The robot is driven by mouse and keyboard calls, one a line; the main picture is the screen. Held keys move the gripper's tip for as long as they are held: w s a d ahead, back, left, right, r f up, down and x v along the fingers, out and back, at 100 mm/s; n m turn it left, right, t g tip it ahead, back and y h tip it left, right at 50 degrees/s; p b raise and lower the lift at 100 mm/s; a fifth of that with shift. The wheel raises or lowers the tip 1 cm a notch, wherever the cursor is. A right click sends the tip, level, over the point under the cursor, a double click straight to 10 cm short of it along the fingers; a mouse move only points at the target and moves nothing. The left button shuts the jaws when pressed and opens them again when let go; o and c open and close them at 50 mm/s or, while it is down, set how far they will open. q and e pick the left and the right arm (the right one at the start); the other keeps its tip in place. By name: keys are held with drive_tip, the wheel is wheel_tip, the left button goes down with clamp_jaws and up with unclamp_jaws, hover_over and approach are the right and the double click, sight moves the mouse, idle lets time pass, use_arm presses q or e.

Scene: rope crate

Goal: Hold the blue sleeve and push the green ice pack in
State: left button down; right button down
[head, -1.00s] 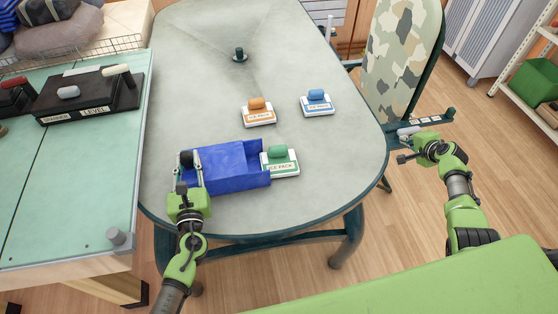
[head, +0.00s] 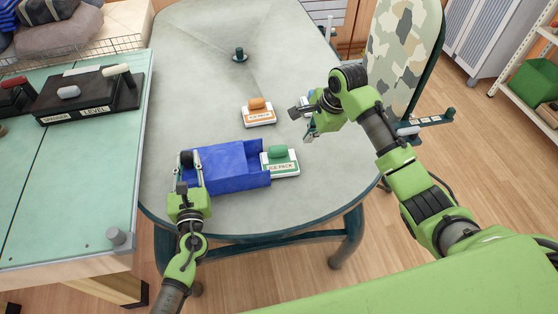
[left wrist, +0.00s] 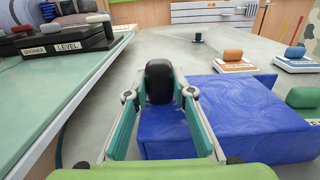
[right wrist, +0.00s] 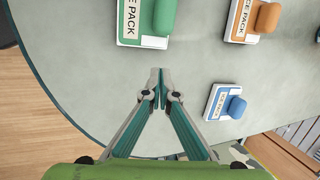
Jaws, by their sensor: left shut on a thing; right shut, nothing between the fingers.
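The blue sleeve (head: 222,168) lies on the grey table, its open end to the right. My left gripper (head: 188,160) is shut on its left end, with a black piece at the fingertips in the left wrist view (left wrist: 160,82). The green ice pack (head: 283,168), a white slab with a green grip block, lies flat at the sleeve's open end, mostly outside; whether its left edge is inside is unclear. It also shows in the right wrist view (right wrist: 130,22). My right gripper (head: 310,128) is shut and empty, above the table to the right of the green pack.
An orange ice pack (head: 258,118) lies behind the green one. A blue ice pack (right wrist: 222,104) lies further right, mostly hidden by my right arm in the head view. A dark peg (head: 240,55) stands at the back. The table's front right is clear.

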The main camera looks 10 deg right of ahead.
sight(270, 163)
use_arm(q)
drive_tip(key=shift+f, duration=0.2)
use_arm(e)
drive_tip(key=shift+s+a+f, duration=0.1)
drive_tip(key=shift+a+f, duration=0.05)
drive_tip(key=shift+f, duration=2.05)
drive_tip(key=shift+s+a+f, duration=0.1)
drive_tip(key=shift+f, duration=2.1)
drive_tip(key=shift+a, duration=0.15)
drive_tip(key=shift+a, duration=6.2)
drive_tip(key=shift+d, duration=0.7)
drive_tip(key=shift+r, duration=3.55)
use_arm(q)
drive_tip(key=c, duration=1.7)
unclamp_jaws()
